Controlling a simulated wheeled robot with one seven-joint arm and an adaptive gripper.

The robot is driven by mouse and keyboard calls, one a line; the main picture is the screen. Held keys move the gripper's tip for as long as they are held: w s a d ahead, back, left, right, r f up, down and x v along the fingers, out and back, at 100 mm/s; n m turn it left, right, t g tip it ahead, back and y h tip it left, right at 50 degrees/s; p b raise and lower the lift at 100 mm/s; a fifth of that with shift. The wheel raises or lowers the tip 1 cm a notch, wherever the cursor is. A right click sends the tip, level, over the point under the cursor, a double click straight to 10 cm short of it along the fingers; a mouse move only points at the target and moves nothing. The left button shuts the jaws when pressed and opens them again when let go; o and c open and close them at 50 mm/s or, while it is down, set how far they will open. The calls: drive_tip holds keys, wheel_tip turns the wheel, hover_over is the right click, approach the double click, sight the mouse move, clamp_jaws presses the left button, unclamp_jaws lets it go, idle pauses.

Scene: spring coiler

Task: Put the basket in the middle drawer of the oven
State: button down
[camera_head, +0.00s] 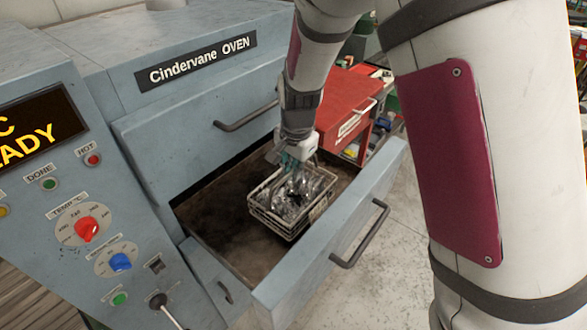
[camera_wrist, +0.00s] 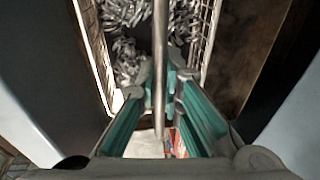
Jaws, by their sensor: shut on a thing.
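The basket (camera_head: 279,229) is a white wire basket holding several shiny metal coils. It is inside the pulled-out middle drawer (camera_head: 330,258) of the blue-grey oven (camera_head: 200,85), toward the drawer's right part. My gripper (camera_head: 294,170) reaches down into the drawer from above and is shut on the basket's metal handle bar. In the wrist view the handle (camera_wrist: 161,70) runs between the teal fingers, with coils (camera_wrist: 125,50) and the basket's side walls (camera_wrist: 208,45) below. I cannot tell whether the basket rests on the drawer floor or hangs just above it.
The dark drawer floor (camera_head: 215,215) is bare left of the basket. The upper drawer with its handle (camera_head: 247,117) is closed. A control panel (camera_head: 85,220) with knobs and a lever stands at left. A red cabinet (camera_head: 345,95) stands behind. My arm fills the right side.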

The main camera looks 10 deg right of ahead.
sight(295, 185)
drive_tip(key=shift+w+d, duration=0.3)
drive_tip(key=shift+w, duration=0.1)
drive_tip(key=shift+f+p, duration=0.3)
drive_tip(key=shift+f, duration=1.45)
drive_tip(key=c, duration=1.7)
unclamp_jaws()
drive_tip(key=shift+f, duration=0.15)
drive_tip(key=s+d+r+n, duration=0.1)
drive_tip(key=s+d+r, duration=0.15)
drive_tip(key=r, duration=0.65)
drive_tip(key=s+d+r+n, duration=0.1)
drive_tip(key=s+r, duration=0.3)
drive_tip(key=r, duration=0.6)
drive_tip(key=s+d+r+n+t, duration=0.1)
drive_tip(key=s+d+r+n, duration=0.1)
drive_tip(key=s, duration=0.4)
drive_tip(key=s+d+r+n+t, duration=0.1)
drive_tip(key=s+d+r+n, duration=0.1)
drive_tip(key=s, duration=0.5)
drive_tip(key=s+d+r+n+t, duration=0.1)
drive_tip(key=s+d+r+n, duration=0.2)
drive_tip(key=s, duration=0.4)
drive_tip(key=shift+d+r+t+b, duration=0.15)
drive_tip(key=shift+d+r, duration=0.3)
drive_tip(key=shift+d, duration=0.2)
drive_tip(key=shift+d+r+t+b, duration=0.15)
drive_tip(key=shift+d+r, duration=0.25)
drive_tip(key=shift+d, duration=0.2)
